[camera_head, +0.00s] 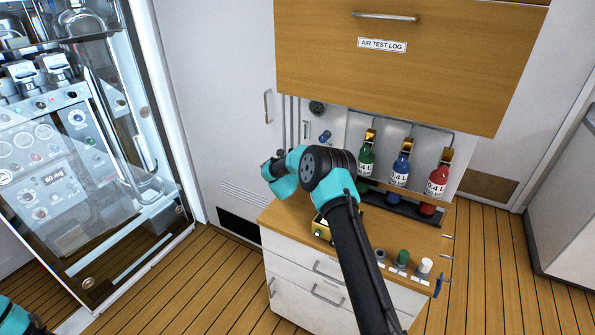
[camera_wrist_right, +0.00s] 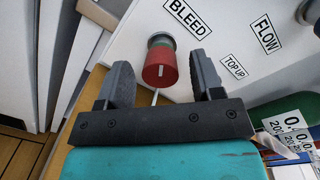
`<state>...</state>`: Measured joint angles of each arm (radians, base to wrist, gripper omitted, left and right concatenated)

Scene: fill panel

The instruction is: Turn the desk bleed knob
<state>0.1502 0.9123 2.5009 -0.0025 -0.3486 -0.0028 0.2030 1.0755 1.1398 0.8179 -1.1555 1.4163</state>
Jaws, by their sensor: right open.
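The red bleed knob (camera_wrist_right: 160,70), with a white mark on its face, stands out from a white panel (camera_wrist_right: 222,45) in the right wrist view. The BLEED label (camera_wrist_right: 187,18) is beside it. My right gripper (camera_wrist_right: 161,62) is open, with one finger on each side of the knob and a visible gap on both sides. In the head view my right gripper (camera_head: 271,168) is at the left of the desk's back panel. I cannot make out the red knob there.
Green (camera_head: 366,158), blue (camera_head: 401,170) and red (camera_head: 436,181) bottles stand in a rack right of my arm. A wooden cabinet (camera_head: 440,60) overhangs the desk (camera_head: 290,218). A yellow device (camera_head: 322,228) and small knobs (camera_head: 403,256) are on the desktop, near my forearm.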

